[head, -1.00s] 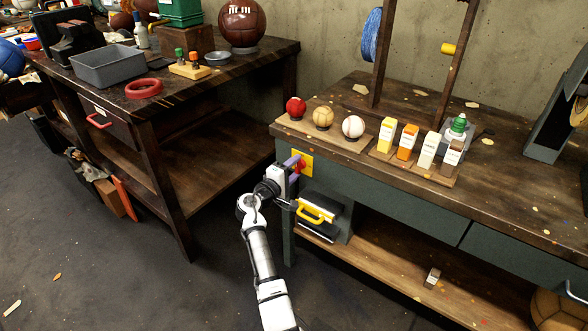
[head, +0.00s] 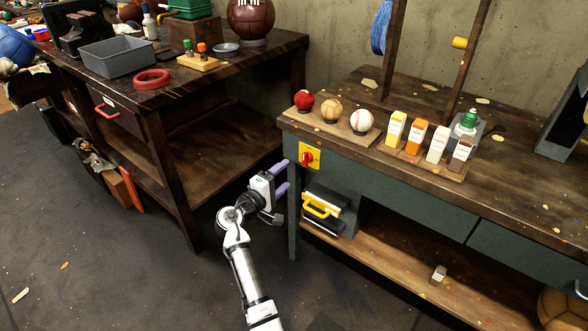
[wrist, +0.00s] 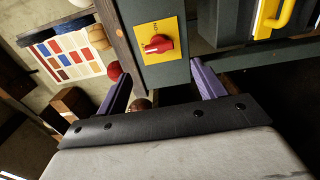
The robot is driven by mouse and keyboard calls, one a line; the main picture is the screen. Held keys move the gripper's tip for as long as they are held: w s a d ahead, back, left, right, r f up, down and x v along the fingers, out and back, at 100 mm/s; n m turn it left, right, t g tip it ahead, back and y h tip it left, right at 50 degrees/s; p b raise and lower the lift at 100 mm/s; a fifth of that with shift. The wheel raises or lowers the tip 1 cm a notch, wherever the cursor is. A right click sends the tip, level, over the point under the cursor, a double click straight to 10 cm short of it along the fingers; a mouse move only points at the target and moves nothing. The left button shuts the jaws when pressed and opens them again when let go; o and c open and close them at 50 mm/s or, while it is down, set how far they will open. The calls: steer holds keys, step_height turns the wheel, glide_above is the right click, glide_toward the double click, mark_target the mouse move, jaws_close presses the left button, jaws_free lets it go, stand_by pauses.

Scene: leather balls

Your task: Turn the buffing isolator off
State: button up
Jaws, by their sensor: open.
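The isolator is a red rotary knob (head: 306,158) on a yellow plate (head: 315,151), on the left end of the grey-green workbench front. In the wrist view the knob (wrist: 158,44) is ahead of my fingers, its grip bar lying roughly crosswise in that picture. Small dark lettering is on the plate beside it; I cannot read it surely. My gripper (head: 284,178) is open and empty, its purple fingers left of and a little below the plate, apart from the knob. The two fingers also show in the wrist view (wrist: 160,80), with a gap between them.
Three balls on a wooden board (head: 345,132) and several small cartons stand on the bench top. A dark table (head: 225,68) stands at the left. Open floor lies in front.

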steer(key=shift+v, duration=2.35)
